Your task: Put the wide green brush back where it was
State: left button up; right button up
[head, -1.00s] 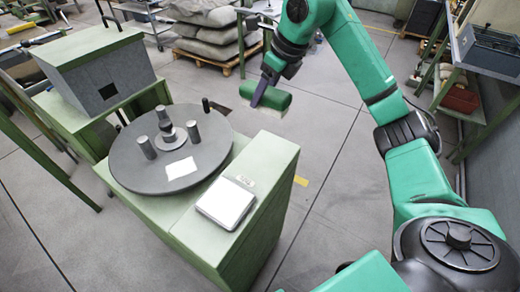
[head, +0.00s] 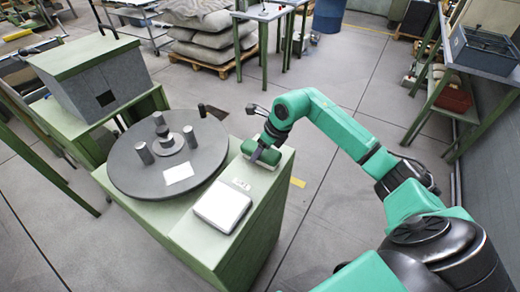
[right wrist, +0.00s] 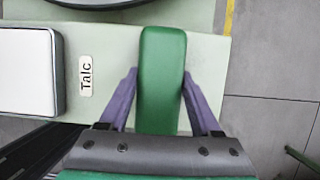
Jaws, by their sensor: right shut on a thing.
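The wide green brush (head: 269,157) is at the far right corner of the green cabinet top (head: 200,238). In the right wrist view the brush (right wrist: 162,75) is a long green block between two purple fingers. My right gripper (right wrist: 160,82) is shut on it, one finger against each long side. In the head view my right gripper (head: 262,147) reaches down over the brush from above and partly hides it. I cannot tell whether the brush touches the cabinet top or hangs just above it. My left gripper is not in view.
A white square pad (head: 221,205) and a label reading "Talc" (right wrist: 85,76) are on the same top, left of the brush in the wrist view. A grey round turntable (head: 125,172) with several posts stands beside it. Open floor lies to the right.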

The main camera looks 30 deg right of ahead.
jog(key=o, duration=1.2)
jog(key=b+v, duration=0.1)
jog(key=v, duration=1.1)
jog(key=shift+b, duration=0.3)
